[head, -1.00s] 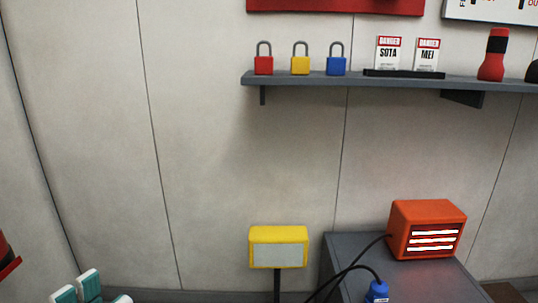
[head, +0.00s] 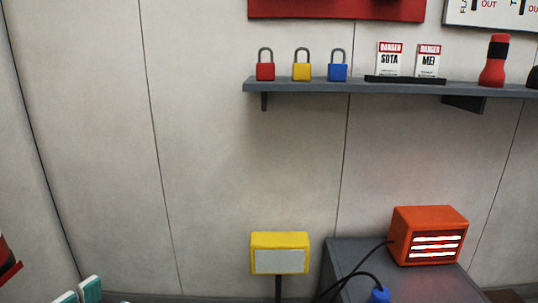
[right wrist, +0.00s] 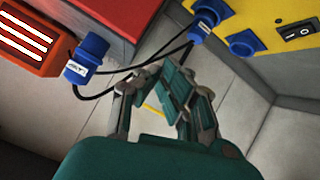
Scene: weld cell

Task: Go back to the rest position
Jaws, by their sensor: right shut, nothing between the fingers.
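My right gripper (right wrist: 178,92) shows in the right wrist view, with its teal finger pads together and nothing between them. It is in free air below a blue plug (right wrist: 208,15) at a yellow panel, apart from it. In the head view only teal pad tips of my left gripper (head: 80,292) show at the bottom left edge. The rest of it is cut off, so its opening cannot be judged. It touches nothing that I can see.
An orange heater (head: 428,235) sits on a grey cabinet (head: 345,255), with a yellow lamp (head: 280,253) beside it. A blue connector (right wrist: 88,52) and black cables are near my right gripper. A wall shelf (head: 350,86) holds padlocks, tags and a flashlight.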

